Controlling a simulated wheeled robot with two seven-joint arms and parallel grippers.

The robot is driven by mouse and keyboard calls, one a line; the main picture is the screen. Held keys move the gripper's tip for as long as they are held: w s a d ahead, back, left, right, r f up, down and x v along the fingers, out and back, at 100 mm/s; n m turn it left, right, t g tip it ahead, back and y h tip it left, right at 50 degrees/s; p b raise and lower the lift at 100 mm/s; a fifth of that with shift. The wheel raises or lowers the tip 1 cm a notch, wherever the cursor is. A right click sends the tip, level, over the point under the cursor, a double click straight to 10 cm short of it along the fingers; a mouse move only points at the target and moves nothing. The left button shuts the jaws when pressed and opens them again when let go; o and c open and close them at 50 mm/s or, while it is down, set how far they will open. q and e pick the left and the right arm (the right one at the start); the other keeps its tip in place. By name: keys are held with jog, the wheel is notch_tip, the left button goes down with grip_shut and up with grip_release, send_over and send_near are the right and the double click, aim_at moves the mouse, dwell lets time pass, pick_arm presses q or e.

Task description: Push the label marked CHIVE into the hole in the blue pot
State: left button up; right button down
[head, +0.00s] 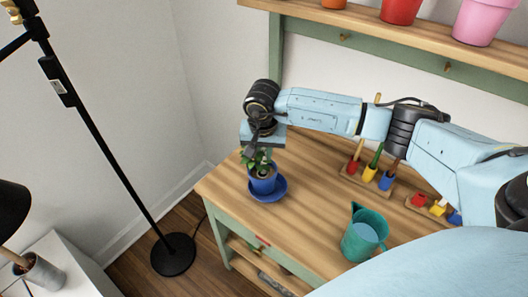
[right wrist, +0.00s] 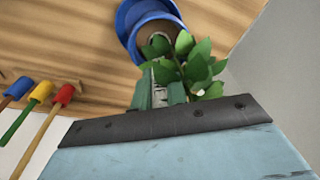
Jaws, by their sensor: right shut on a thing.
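The blue pot (head: 262,185) stands on a blue saucer at the left end of the wooden bench, holding brown soil and a leafy green plant (head: 252,160). My right gripper (head: 264,154) points down right over the pot, close to the leaves. In the right wrist view the gripper (right wrist: 159,88) is shut on a pale label (right wrist: 158,97), its dark marks too small to read. The label lies beside the plant (right wrist: 195,68), in front of the soil (right wrist: 157,46). The hole and the label's lower end are hidden, so I cannot tell whether it is in the soil. My left gripper is out of view.
A teal watering can (head: 365,235) stands at the bench's front. A black floor lamp (head: 120,178) stands left of the bench. The bench between pot and can is clear.

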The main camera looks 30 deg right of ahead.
jog(key=c, duration=1.3)
grip_release()
jog(key=shift+r+p, duration=1.55)
jog(key=shift+r, duration=0.95)
